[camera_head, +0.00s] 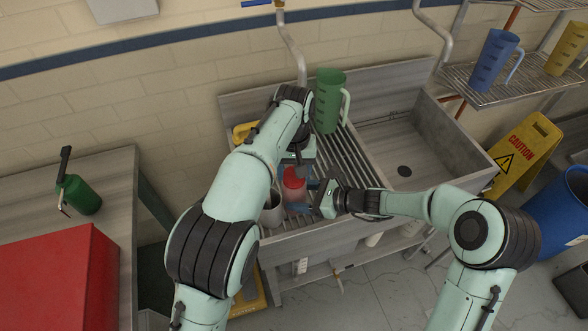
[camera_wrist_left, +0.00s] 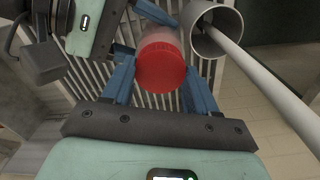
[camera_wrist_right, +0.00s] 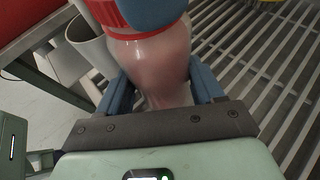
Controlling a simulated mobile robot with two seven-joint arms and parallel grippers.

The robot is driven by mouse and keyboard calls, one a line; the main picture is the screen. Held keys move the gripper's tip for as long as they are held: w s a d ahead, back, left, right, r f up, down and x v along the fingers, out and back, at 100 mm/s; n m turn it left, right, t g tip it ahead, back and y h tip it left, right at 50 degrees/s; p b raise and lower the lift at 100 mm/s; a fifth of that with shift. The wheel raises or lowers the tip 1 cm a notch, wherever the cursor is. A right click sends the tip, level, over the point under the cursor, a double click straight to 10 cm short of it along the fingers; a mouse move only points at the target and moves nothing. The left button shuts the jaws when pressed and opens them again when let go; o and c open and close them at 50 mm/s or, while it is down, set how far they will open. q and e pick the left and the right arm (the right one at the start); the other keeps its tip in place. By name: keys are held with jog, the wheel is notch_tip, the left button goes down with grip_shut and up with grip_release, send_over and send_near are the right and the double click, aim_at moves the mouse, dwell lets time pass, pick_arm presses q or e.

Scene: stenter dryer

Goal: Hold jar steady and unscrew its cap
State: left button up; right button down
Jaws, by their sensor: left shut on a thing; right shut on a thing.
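The jar (camera_wrist_right: 152,62) is translucent and pinkish, and it stands over the slatted drainboard of the sink. Its red cap (camera_wrist_left: 160,66) is ribbed and sits on top of it; the cap also shows in the head view (camera_head: 294,174). My left gripper (camera_head: 297,172) comes from above, with its blue fingers on either side of the cap, shut on it. My right gripper (camera_wrist_right: 160,88) comes from the side and is shut on the jar's body below the cap. In the right wrist view a left finger hides part of the cap.
A grey cup (camera_head: 272,212) with a rod in it stands close to the jar's left. A green pitcher (camera_head: 328,100) stands behind on the drainboard (camera_head: 366,170). The sink basin (camera_head: 400,145) to the right is empty. A red box (camera_head: 60,280) is at the left.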

aim_at(294, 174)
pick_arm(q)
jog(key=shift+r, duration=0.2)
jog(key=shift+r, duration=0.9)
jog(key=shift+r, duration=2.05)
pick_arm(e)
jog(key=shift+c, duration=0.4)
grip_release()
